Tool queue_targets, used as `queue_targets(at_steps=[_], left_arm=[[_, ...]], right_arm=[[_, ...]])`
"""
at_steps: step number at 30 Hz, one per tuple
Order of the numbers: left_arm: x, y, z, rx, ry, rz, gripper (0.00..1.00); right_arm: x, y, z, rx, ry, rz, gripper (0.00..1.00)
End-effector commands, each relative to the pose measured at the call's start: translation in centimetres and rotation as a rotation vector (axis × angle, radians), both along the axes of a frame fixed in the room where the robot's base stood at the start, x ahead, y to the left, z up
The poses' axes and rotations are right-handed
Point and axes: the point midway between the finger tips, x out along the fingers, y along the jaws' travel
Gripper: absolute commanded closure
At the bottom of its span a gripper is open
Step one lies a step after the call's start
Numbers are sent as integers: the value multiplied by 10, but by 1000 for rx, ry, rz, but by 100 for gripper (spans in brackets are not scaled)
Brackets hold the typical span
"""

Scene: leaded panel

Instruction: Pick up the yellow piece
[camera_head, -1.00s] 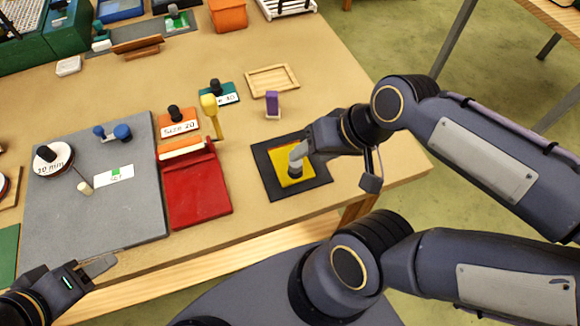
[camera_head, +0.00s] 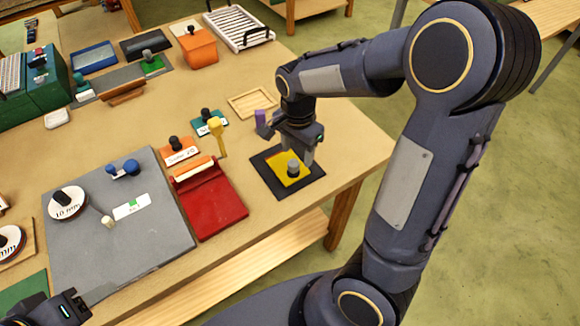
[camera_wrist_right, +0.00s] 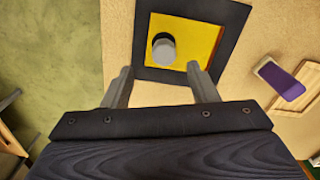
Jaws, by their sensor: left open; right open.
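The yellow piece (camera_head: 286,174) is a flat yellow square with a grey knob (camera_head: 293,169) standing on it. It lies inside a black square frame (camera_head: 262,163) near the table's right edge. The right wrist view shows the yellow piece (camera_wrist_right: 190,31) and its knob (camera_wrist_right: 163,50) beyond the fingers. My right gripper (camera_head: 299,151) points down just behind the knob in the head view. It is open and empty, its fingertips (camera_wrist_right: 156,75) spread apart near the frame's edge. My left gripper (camera_head: 78,306) is at the lower left, away from the piece, open and partly cut off.
A red tray-like block (camera_head: 212,205) stands left of the black frame, with a yellow-headed post (camera_head: 217,135) by it. A purple piece (camera_head: 262,121) and a wooden tray (camera_head: 253,102) are behind. A grey board (camera_head: 120,235) lies at left.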

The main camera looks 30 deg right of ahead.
Motion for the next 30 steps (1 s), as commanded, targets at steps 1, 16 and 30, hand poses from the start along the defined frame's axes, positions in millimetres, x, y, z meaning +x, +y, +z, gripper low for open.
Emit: queue_targets(at_steps=[1,16,30], left_arm=[[0,0,1,0,0,0,50],[0,0,9,0,0,0,50],[0,0,8,0,0,0,50]], right_arm=[[0,1,-6,0,4,0,46],[3,7,-55,2,-2,2,46],[3,7,-54,2,-2,2,91]])
